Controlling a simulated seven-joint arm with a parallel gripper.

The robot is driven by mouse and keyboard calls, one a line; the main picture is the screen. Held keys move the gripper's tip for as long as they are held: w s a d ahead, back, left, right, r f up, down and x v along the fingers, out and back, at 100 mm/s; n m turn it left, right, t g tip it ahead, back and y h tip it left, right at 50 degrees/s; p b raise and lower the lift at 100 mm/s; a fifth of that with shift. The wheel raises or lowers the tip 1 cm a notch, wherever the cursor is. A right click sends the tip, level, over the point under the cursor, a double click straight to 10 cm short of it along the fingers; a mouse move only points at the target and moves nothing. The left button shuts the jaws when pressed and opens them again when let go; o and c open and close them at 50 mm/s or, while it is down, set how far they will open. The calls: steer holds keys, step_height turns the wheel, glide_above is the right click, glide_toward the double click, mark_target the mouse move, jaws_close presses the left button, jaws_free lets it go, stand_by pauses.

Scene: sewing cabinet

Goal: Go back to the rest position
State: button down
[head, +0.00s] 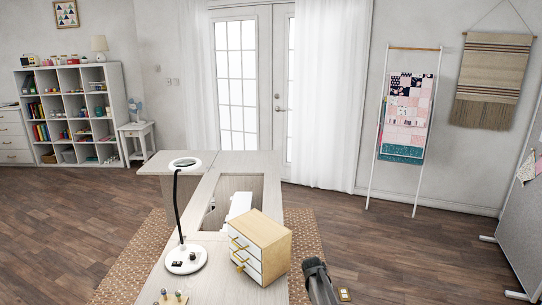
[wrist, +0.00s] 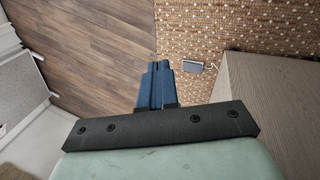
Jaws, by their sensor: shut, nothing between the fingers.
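My gripper (wrist: 158,66) shows in the wrist view with its blue fingers together and nothing between them. It points down toward the floor, beside the wooden side of the sewing cabinet (wrist: 275,105) and apart from it. In the head view a dark grey part of my arm shows at the bottom, just right of the sewing cabinet (head: 215,265); the fingertips cannot be made out there.
A drawer box (head: 268,236) with white fronts and a magnifier lamp (head: 184,259) stand on the cabinet. A small object (wrist: 193,66) lies below on the woven rug (wrist: 225,30). Open wooden floor (head: 410,250) lies to the right.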

steer(key=s+f+g+y, duration=0.1)
steer(key=s+f, duration=0.4)
steer(key=s, duration=0.4)
steer(key=s+a+f+g, duration=0.1)
steer(key=s+f+g, duration=0.1)
steer(key=s+f, duration=0.55)
steer(key=s+f+g+y, duration=0.1)
steer(key=s+f, duration=0.3)
steer(key=s, duration=0.7)
steer(key=s+a+f+m+g, duration=0.1)
steer(key=s, duration=1.2)
steer(key=s+a+f+g+y, duration=0.1)
steer(key=s+f+g, duration=0.1)
steer(key=s, duration=1)
steer(key=shift+s+a+m, duration=0.2)
steer(key=shift+s+m, duration=0.15)
steer(key=shift+m, duration=0.05)
steer(key=c, duration=1.8)
jaws_free()
